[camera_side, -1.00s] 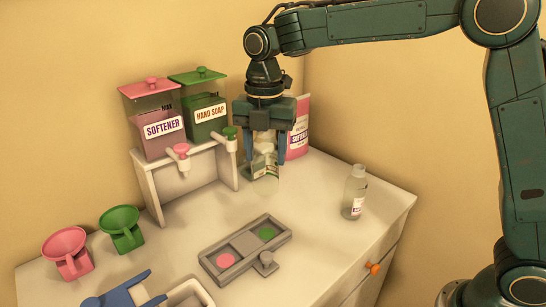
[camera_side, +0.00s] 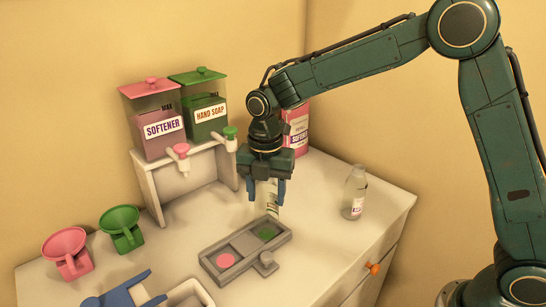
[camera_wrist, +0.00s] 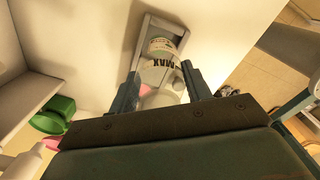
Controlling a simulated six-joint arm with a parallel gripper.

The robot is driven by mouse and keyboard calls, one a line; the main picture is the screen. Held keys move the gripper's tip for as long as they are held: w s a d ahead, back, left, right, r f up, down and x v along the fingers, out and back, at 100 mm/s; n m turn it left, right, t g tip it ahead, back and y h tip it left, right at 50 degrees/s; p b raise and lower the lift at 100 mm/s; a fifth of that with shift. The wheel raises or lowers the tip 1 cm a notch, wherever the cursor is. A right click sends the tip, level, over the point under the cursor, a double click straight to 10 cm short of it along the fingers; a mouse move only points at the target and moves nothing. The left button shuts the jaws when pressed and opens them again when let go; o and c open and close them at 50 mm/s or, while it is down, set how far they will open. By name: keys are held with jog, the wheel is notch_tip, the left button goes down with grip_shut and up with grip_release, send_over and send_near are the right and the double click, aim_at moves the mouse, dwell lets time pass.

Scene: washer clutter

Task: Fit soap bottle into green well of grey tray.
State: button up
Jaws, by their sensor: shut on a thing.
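My gripper (camera_side: 266,201) is shut on the soap bottle (camera_side: 272,208), a clear bottle with a green and white label. It holds the bottle roughly upright, just above the far right end of the grey tray (camera_side: 220,276). The green well (camera_side: 267,233) lies in that end of the tray, just in front of the bottle in the side view. The pink well (camera_side: 226,261) is at the near left end. In the wrist view the bottle (camera_wrist: 160,72) stands between the fingers and hides much of the tray (camera_wrist: 183,41). I cannot tell whether the bottle touches the tray.
Another clear bottle (camera_side: 355,192) stands to the right of the tray. The dispenser stand (camera_side: 185,184) with softener (camera_side: 163,130) and hand soap (camera_side: 207,116) tanks is behind left. A pink carton (camera_side: 296,130) stands behind my gripper.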

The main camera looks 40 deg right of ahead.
jog(key=shift+f, duration=1.3)
jog(key=shift+f, duration=0.15)
jog(key=o, duration=0.9)
jog(key=shift+o, duration=0.2)
notch_tip(320, 180, up, 12)
jog(key=shift+r, duration=0.2)
